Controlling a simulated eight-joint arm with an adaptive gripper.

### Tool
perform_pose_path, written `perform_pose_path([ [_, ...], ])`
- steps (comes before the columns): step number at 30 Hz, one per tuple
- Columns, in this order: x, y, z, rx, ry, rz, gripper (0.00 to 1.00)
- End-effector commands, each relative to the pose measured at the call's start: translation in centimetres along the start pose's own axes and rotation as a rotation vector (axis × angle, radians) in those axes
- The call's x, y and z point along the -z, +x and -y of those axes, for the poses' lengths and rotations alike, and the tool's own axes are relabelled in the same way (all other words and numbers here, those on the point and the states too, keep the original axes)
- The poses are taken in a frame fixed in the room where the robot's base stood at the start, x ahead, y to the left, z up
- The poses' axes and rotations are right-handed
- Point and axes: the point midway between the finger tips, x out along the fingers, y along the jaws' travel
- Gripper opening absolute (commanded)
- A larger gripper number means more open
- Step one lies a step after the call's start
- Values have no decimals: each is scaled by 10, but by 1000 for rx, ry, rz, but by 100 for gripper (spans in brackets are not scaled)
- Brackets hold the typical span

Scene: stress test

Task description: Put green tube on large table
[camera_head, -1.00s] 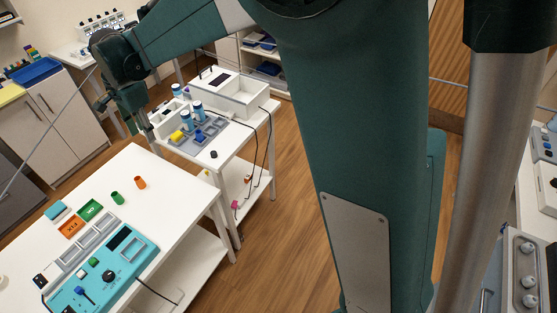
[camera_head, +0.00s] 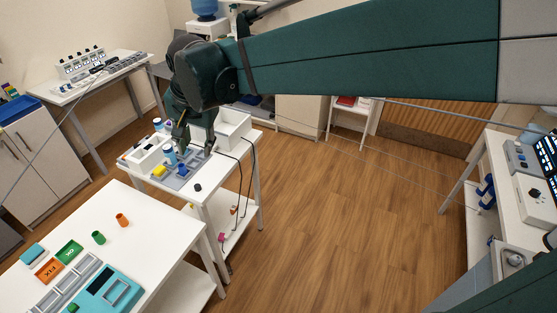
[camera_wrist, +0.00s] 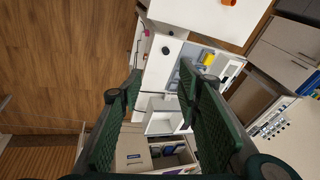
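A small green tube (camera_head: 99,237) stands on the white front-left table (camera_head: 150,240), beside an orange tube (camera_head: 122,219). My gripper (camera_head: 181,138) is over the smaller white table (camera_head: 215,180) behind it, above the grey tray (camera_head: 180,182), away from the green tube. In the wrist view my gripper (camera_wrist: 160,75) has its two fingers wide apart with nothing between them. The green tube is not visible in the wrist view; an orange tube (camera_wrist: 229,2) shows at its top edge.
The grey tray area holds a yellow block (camera_head: 159,171), a blue block (camera_head: 183,170) and a blue-and-white bottle (camera_head: 170,156). White boxes (camera_head: 234,128) stand behind. A teal device (camera_head: 105,290) and green and orange bins (camera_head: 68,251) occupy the front table. Wooden floor at right is open.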

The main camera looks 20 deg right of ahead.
Motion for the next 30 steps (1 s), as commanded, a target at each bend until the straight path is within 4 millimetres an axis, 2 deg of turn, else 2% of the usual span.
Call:
perform_pose_path([
  [3,0,-12,-29,9,-40,-22,34],
  [15,-10,-42,-117,29,-189,-104,34],
  [30,-41,-57,-219,17,-379,-215,34],
])
